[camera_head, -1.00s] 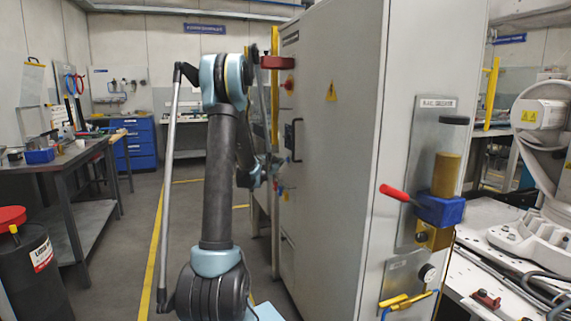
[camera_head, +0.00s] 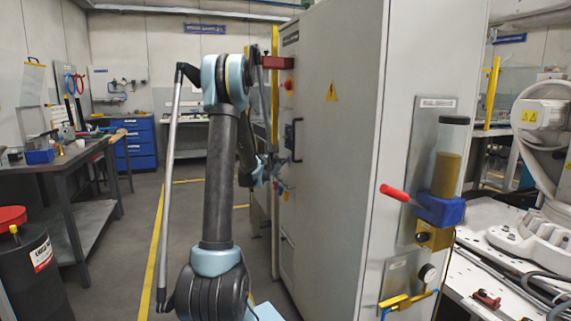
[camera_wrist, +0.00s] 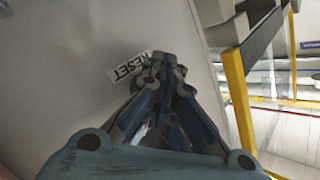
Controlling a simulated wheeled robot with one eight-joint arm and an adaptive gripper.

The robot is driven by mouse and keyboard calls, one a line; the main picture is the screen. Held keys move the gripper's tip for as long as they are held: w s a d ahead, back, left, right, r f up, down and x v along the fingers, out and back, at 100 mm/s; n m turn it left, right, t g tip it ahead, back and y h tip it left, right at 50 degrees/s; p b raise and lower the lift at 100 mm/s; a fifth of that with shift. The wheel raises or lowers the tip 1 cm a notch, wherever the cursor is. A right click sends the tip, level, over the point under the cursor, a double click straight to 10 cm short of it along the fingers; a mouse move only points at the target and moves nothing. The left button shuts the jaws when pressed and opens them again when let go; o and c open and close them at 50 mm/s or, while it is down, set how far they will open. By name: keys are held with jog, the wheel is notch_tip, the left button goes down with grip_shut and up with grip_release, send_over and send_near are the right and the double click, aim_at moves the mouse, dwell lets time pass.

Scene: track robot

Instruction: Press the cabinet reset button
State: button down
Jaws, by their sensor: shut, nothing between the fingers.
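My gripper (camera_wrist: 165,60) is shut and empty. In the wrist view its fingertips lie close against the light grey cabinet face, right beside a white label reading RESET (camera_wrist: 131,66). The button itself is not visible there; the fingers may cover it. I cannot tell whether the tips touch the face. In the head view my gripper (camera_head: 274,168) is at the left side of the tall grey cabinet (camera_head: 340,150), below the black door handle (camera_head: 293,140), small and partly hidden.
A red block (camera_head: 278,62) juts from the cabinet's upper left, with a small red knob (camera_head: 288,84) below. The near cabinet side carries a red-handled lever (camera_head: 395,192) and a tube (camera_head: 449,160). A workbench (camera_head: 72,160) and black drum (camera_head: 35,270) stand left.

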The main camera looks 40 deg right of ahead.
dwell(0.3)
jog(key=shift+w+a, duration=0.2)
jog(key=shift+a, duration=0.7)
jog(key=shift+w+a, duration=0.2)
jog(key=shift+a, duration=0.6)
jog(key=shift+w+a, duration=0.2)
jog(key=shift+a, duration=0.6)
jog(key=shift+w+a, duration=0.2)
jog(key=shift+a, duration=0.6)
jog(key=shift+a, duration=0.1)
